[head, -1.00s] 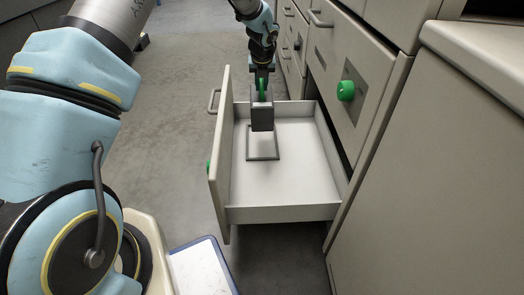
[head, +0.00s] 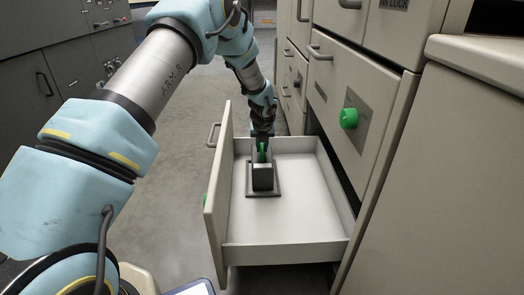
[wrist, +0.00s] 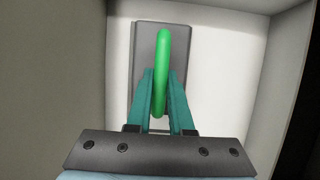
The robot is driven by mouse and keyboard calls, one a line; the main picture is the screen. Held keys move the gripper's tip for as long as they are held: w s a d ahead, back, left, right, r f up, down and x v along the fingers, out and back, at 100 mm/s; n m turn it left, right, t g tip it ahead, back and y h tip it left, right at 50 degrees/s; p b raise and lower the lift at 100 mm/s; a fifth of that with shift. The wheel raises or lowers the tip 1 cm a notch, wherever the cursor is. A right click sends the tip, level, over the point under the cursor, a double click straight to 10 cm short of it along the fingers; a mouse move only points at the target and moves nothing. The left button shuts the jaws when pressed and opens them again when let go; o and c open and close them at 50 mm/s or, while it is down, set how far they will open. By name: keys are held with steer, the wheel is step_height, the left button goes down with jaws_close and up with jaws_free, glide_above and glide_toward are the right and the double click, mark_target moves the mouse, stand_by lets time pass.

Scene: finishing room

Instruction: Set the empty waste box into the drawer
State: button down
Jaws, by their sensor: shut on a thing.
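The waste box (head: 263,178) is a small dark grey box with a green handle on top. It is inside the open drawer (head: 308,205), upright, within the dark rectangular outline (head: 249,193) on the drawer floor. I cannot tell whether its underside touches the floor. My gripper (head: 262,143) is above the box, shut on its green handle. In the wrist view, the teal fingers of my gripper (wrist: 161,80) close on the handle of the grey box (wrist: 146,45), over the pale drawer floor (wrist: 225,70). The inside of the box is hidden.
The drawer front (head: 216,195) stands out to the left, with cabinet fronts (head: 345,90) close on the right. A green knob (head: 349,118) sticks out above the drawer. The drawer floor around the box is clear. Grey cabinets (head: 60,60) stand across the aisle.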

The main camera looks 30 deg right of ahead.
steer(key=c, duration=1.3)
jaws_free()
steer(key=shift+f, duration=0.15)
steer(key=o, duration=0.5)
